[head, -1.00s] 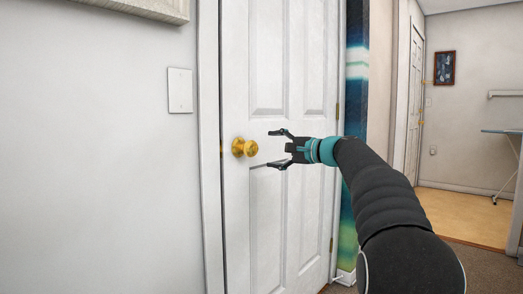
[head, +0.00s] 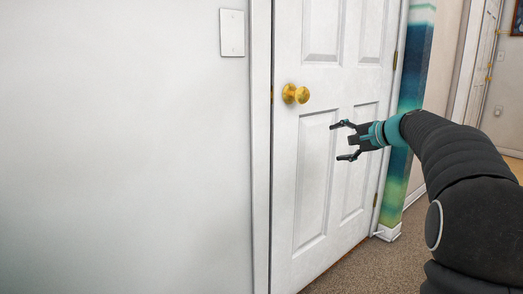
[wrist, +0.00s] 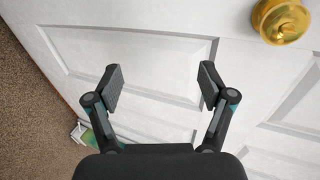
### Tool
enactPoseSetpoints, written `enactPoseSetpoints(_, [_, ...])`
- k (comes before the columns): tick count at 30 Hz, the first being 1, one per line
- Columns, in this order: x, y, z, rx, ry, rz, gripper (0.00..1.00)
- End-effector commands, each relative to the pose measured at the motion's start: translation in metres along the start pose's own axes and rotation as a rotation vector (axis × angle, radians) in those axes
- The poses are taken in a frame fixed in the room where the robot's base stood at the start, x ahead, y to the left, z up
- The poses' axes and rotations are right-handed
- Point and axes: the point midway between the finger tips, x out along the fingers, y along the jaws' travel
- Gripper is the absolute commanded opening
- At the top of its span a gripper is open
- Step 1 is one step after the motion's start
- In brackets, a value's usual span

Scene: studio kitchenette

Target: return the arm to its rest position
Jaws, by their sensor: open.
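My gripper (head: 341,141) is open and empty in front of a white panelled door (head: 312,190). In the head view it is below and to the right of the door's brass knob (head: 296,94), apart from it. My dark arm reaches in from the right. The knob (wrist: 281,20) shows at the top right there, clear of the fingers. The door looks shut in its frame.
A plain white wall with a switch plate (head: 232,33) fills the left. A blue-green patterned strip (head: 411,120) stands right of the door, and an opening lies beyond it. Brown carpet (head: 365,268) is open below the door.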

Motion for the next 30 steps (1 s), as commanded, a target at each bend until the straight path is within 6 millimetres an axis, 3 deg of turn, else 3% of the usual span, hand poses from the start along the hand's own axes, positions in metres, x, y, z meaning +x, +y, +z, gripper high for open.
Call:
enactPoseSetpoints(3, [-0.007,0.055,0.029,-0.079,0.006,0.185,0.81])
enactPoseSetpoints(6, [-0.020,0.096,0.063,-0.169,-0.007,0.336,0.81])
enactPoseSetpoints(12, [-0.062,0.163,0.137,-0.381,-0.057,0.594,0.81])
enactPoseSetpoints(21, [-0.136,0.232,0.230,-0.697,-0.140,0.841,0.81])
enactPoseSetpoints(30, [-0.194,0.269,0.298,-0.952,-0.174,0.928,0.81])
